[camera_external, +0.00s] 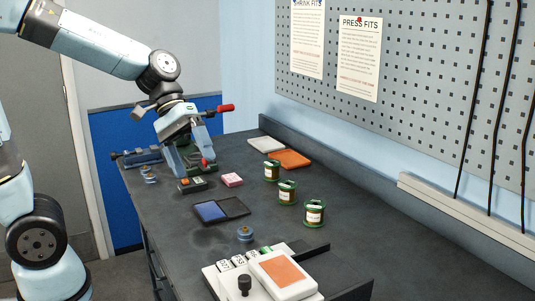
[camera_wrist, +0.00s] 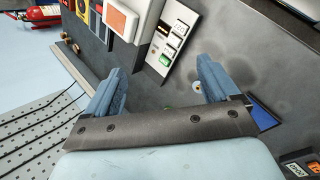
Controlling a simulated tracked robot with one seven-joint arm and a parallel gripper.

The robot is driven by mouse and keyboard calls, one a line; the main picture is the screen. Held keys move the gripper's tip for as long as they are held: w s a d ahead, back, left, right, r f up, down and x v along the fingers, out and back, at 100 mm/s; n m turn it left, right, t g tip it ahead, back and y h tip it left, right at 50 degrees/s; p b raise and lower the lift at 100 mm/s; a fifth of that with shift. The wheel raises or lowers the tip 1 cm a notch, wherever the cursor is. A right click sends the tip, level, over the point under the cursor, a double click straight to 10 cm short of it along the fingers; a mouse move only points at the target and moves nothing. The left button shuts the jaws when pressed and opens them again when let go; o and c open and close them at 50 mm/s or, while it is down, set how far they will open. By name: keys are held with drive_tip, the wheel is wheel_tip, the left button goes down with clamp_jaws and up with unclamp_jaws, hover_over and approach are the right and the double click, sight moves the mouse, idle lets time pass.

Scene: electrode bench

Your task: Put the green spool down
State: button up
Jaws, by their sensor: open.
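Three green-rimmed spools with white labels stand upright on the dark bench in the external view: a rear spool (camera_external: 271,170), a middle spool (camera_external: 287,192) and a front spool (camera_external: 314,213). They stand apart in a slanting row. My gripper (camera_external: 195,166) is left of them, low over the far part of the bench, pointing down. Its two blue fingers are spread apart.
A black tray with a blue inset (camera_external: 236,208), a pink block (camera_external: 232,180) and a blue knob-like piece (camera_external: 245,233) lie on the bench. A white device with an orange panel (camera_external: 286,272) is at the front. A pegboard wall (camera_external: 420,80) bounds the right.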

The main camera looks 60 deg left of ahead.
drive_tip(key=s+a+r+m+t+y, duration=0.2)
drive_tip(key=s+a+m+t+y, duration=0.2)
drive_tip(key=s+a, duration=0.7)
drive_tip(key=s+m+y, duration=0.1)
drive_tip(key=m+y, duration=0.1)
drive_tip(key=y, duration=0.1)
drive_tip(key=shift+s+r+m, duration=0.2)
drive_tip(key=shift+r+m, duration=0.2)
idle(0.8)
